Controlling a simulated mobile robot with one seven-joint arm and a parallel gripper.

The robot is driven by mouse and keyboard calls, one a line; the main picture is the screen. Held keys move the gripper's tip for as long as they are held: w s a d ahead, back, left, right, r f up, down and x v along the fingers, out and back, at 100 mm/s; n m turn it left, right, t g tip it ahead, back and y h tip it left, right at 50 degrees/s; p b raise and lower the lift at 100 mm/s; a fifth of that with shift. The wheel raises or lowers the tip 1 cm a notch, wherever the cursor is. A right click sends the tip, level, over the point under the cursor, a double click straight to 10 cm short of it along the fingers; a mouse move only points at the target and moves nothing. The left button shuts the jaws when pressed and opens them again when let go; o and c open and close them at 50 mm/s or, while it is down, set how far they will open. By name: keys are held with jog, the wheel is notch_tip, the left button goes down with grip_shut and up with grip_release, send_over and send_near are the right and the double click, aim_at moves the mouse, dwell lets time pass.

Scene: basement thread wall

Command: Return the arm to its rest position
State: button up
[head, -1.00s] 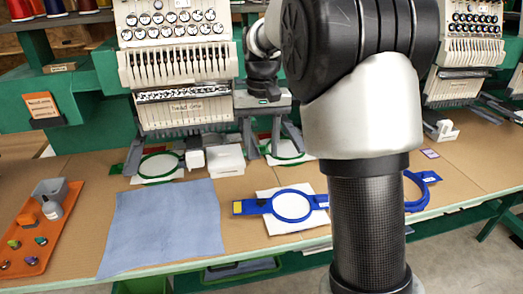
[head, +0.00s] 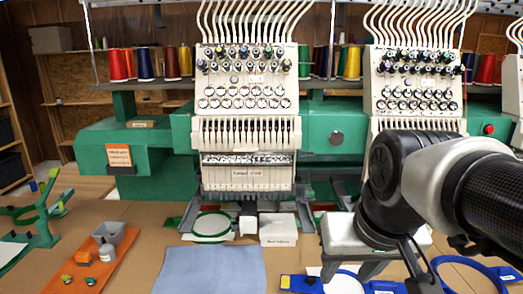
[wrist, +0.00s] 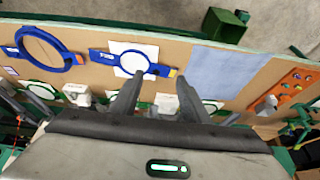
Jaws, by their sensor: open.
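My gripper (head: 370,280) hangs at the lower right of the head view, with its pale body above and its fingers pointing down over the worktable. In the wrist view my gripper (wrist: 160,82) has its two dark fingers spread apart with nothing between them. My arm comes in from the right edge of the head view and is bent at a black joint above the gripper. A blue hoop (wrist: 110,55) on white cloth lies on the table beyond the fingertips in the wrist view. My arm and gripper hide part of the right embroidery machine.
Another blue hoop (head: 437,265) is at the right. A green stand (head: 43,238) is at the left.

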jog(key=w+p+v, duration=0.1)
jog(key=p+v, duration=1.2)
jog(key=p, duration=0.1)
jog(key=shift+w+r+t, duration=0.3)
jog(key=shift+r+t, duration=0.05)
jog(key=shift+t, duration=0.05)
jog(key=shift+a, duration=0.1)
dwell(0.6)
